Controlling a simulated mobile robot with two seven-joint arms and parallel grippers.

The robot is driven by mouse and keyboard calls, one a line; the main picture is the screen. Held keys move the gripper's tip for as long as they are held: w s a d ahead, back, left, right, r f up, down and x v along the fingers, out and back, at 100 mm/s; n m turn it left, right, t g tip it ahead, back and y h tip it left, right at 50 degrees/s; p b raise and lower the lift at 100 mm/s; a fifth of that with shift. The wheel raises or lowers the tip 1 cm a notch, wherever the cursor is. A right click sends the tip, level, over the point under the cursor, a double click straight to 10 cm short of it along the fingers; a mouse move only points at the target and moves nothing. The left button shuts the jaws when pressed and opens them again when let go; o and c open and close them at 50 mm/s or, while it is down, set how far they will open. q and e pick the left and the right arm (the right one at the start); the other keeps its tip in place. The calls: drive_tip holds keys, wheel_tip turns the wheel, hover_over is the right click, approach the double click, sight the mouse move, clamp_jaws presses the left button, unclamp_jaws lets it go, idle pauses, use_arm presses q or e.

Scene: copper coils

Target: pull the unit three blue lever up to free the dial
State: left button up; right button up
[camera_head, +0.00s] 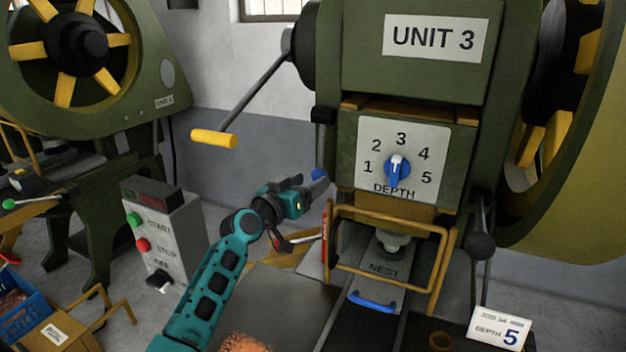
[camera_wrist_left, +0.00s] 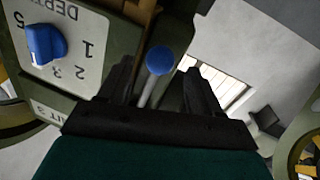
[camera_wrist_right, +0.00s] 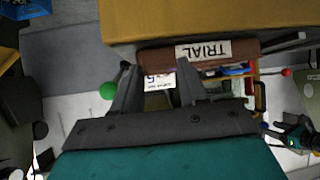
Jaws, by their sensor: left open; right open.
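The unit three blue lever has a blue ball knob (camera_head: 319,174) on a pale rod, left of the dial panel. In the left wrist view the blue knob (camera_wrist_left: 159,60) appears between the fingers of my left gripper (camera_wrist_left: 158,78), which is open and not clamped on it. My left gripper (camera_head: 308,190) shows beside the knob in the head view. The blue dial (camera_head: 397,172) sits on the white DEPTH panel (camera_head: 430,142), its white mark pointing up toward 3. My right gripper (camera_wrist_right: 157,72) is open and empty; it is out of the head view.
A yellow tube guard (camera_head: 385,219) stands below the dial, in front of the nest. A long lever with a yellow handle (camera_head: 214,138) sticks out at upper left. A start/stop box (camera_head: 178,225) stands left of my left arm. A card reading DEPTH 5 (camera_head: 499,329) is at lower right.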

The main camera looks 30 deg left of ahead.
use_arm(q)
drive_tip(key=shift+w+d, duration=0.2)
drive_tip(key=shift+w, duration=1)
clamp_jaws()
